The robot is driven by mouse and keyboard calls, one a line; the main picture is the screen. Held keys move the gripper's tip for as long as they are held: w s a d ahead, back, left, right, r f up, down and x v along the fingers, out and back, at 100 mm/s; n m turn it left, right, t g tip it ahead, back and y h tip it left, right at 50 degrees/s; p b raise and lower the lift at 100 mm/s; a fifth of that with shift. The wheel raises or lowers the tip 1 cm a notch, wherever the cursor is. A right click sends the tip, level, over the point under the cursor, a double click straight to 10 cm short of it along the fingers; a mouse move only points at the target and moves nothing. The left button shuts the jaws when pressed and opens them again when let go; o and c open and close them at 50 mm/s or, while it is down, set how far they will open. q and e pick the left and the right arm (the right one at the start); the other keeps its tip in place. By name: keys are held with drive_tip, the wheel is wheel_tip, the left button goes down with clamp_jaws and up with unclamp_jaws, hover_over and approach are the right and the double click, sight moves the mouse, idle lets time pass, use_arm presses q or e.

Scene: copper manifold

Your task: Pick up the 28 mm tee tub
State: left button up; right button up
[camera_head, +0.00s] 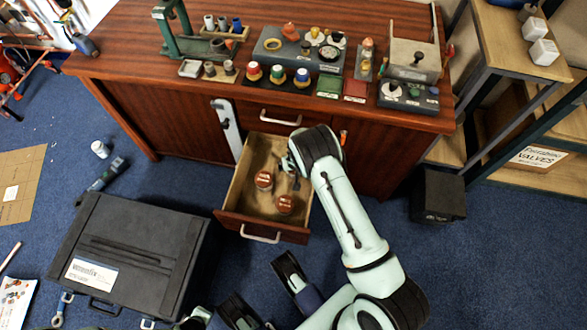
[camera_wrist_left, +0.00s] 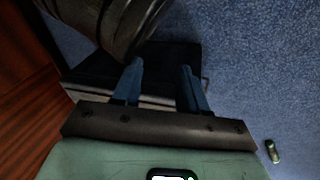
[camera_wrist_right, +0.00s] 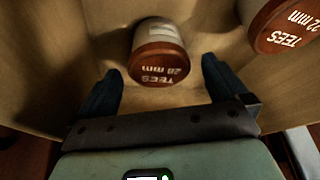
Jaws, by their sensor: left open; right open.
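The 28 mm tee tub (camera_wrist_right: 158,55) is a pale tub with a red-brown lid in the right wrist view. In the head view it appears to be the nearer tub (camera_head: 285,204) in the open wooden drawer (camera_head: 264,228). My right gripper (camera_head: 289,174) is over the drawer. In the right wrist view its blue fingers (camera_wrist_right: 160,75) are open, one on either side of the tub's lid in the picture, with gaps showing. Contact is not visible. My left gripper (camera_wrist_left: 163,75) is open and empty over dark shapes and blue carpet, away from the tubs.
A similar 22 mm tees tub (camera_wrist_right: 283,25) lies close by in the drawer, also visible in the head view (camera_head: 263,180). Drawer walls surround both tubs. A black case (camera_head: 135,250) lies on the carpet at left. The workbench top (camera_head: 130,40) is crowded with parts.

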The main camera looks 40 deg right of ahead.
drive_tip(key=b+x, duration=0.1)
drive_tip(key=x, duration=0.3)
drive_tip(key=c, duration=1.4)
use_arm(q)
drive_tip(key=shift+g, duration=0.7)
drive_tip(key=s+f, duration=0.3)
drive_tip(key=shift+s+a, duration=0.2)
drive_tip(key=shift+s, duration=0.05)
use_arm(e)
drive_tip(key=shift+r, duration=0.1)
